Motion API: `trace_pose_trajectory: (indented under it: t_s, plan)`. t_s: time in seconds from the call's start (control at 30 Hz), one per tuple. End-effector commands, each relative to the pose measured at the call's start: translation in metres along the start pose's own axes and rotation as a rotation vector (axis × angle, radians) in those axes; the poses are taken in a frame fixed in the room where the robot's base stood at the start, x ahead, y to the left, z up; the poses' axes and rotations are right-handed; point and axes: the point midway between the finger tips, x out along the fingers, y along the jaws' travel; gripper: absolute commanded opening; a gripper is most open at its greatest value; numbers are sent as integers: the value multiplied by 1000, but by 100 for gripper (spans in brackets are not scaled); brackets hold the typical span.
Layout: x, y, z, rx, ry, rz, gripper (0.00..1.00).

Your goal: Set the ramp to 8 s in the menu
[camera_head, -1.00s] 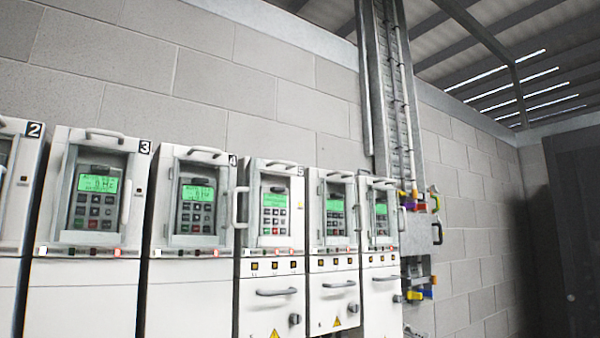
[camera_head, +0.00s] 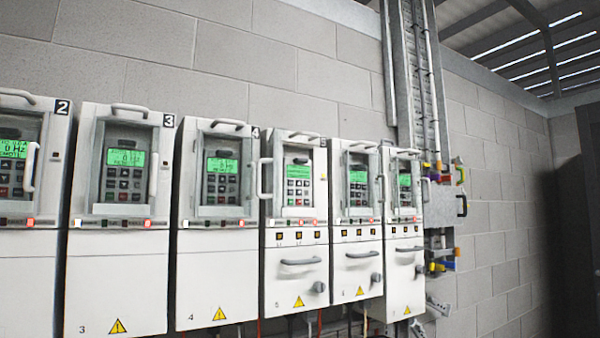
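A row of white drive cabinets stands along the block wall, each with a keypad and a lit green display. The plates read 2 (camera_head: 62,107), 3 (camera_head: 168,120), 4 (camera_head: 255,132) and 5 (camera_head: 323,142). The display on drive 3 (camera_head: 126,158) shows a Hz reading; the display on drive 4 (camera_head: 222,165) is similar but too small to read fully. The drive 5 keypad (camera_head: 298,180) has a light face and a green screen. No menu or ramp value is legible. My gripper is not in view.
Handles stick out from the cabinet fronts, including one at drive 5's left edge (camera_head: 264,178). A grey box with coloured padlocks (camera_head: 440,205) hangs on the wall right of the row. A vertical cable tray (camera_head: 413,80) rises above. A dark cabinet (camera_head: 590,170) stands far right.

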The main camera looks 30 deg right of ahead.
Motion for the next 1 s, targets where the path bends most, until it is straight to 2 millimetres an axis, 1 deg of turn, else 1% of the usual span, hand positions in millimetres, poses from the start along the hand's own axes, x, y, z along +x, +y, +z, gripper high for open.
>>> trace_pose_trajectory:
  t_s: [0.17,0.27,0.3,0.37,1.0]
  plan:
    - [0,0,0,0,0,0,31]
    - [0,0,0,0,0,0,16]
    - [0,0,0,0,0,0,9]
    - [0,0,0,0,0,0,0]
    - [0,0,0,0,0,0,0]
